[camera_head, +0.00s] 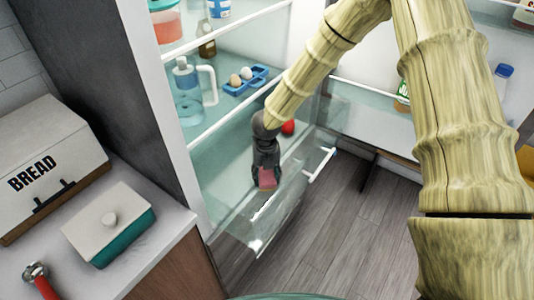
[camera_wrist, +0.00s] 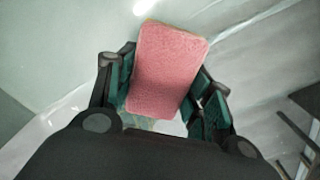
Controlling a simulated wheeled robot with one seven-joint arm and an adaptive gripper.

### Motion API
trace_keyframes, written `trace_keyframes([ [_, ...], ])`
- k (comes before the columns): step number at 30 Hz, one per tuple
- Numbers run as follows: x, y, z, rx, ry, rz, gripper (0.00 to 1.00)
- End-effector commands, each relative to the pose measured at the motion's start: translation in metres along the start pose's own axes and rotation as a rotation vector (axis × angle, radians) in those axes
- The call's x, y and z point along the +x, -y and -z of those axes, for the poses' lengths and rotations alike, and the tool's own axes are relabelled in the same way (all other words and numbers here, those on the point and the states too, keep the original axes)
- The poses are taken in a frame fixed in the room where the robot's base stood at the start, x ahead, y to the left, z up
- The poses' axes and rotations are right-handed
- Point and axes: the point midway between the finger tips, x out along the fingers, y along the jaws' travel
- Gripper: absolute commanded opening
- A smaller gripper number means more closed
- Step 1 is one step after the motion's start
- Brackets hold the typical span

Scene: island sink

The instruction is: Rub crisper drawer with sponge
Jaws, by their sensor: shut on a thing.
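My gripper (camera_head: 265,172) is shut on a pink sponge (camera_head: 267,179), which fills the space between the fingers in the wrist view (camera_wrist: 165,70). The clear crisper drawer (camera_head: 262,222) is pulled out at the bottom of the open fridge, with a white handle bar (camera_head: 320,164) along its front. In the head view my gripper and the sponge are inside or just above the drawer. I cannot tell whether the sponge touches a drawer surface. A red round item (camera_head: 288,127) is beside my gripper, partly hidden by it.
Fridge shelves above hold a blue pitcher (camera_head: 187,92) and a blue egg holder (camera_head: 246,80). The fridge door (camera_head: 370,117) stands open at right. A counter at left holds a bread box (camera_head: 45,165) and a teal container (camera_head: 127,240). The wooden floor (camera_head: 345,225) ahead is clear.

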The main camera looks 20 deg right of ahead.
Motion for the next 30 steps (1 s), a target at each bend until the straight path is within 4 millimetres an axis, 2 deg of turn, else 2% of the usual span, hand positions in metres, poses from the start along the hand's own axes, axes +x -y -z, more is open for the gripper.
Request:
trace_keyframes([
  [4,-0.01,0.003,-0.002,-0.002,0.0,0.0,0.29],
  [6,-0.026,0.003,-0.002,-0.002,0.001,-0.001,0.29],
  [21,-0.069,0.003,-0.002,-0.003,0.0,0.0,0.29],
  [25,-0.079,0.002,-0.002,-0.004,0.0,0.0,0.29],
  [30,-0.081,0.002,-0.002,-0.004,0.0,0.0,0.29],
])
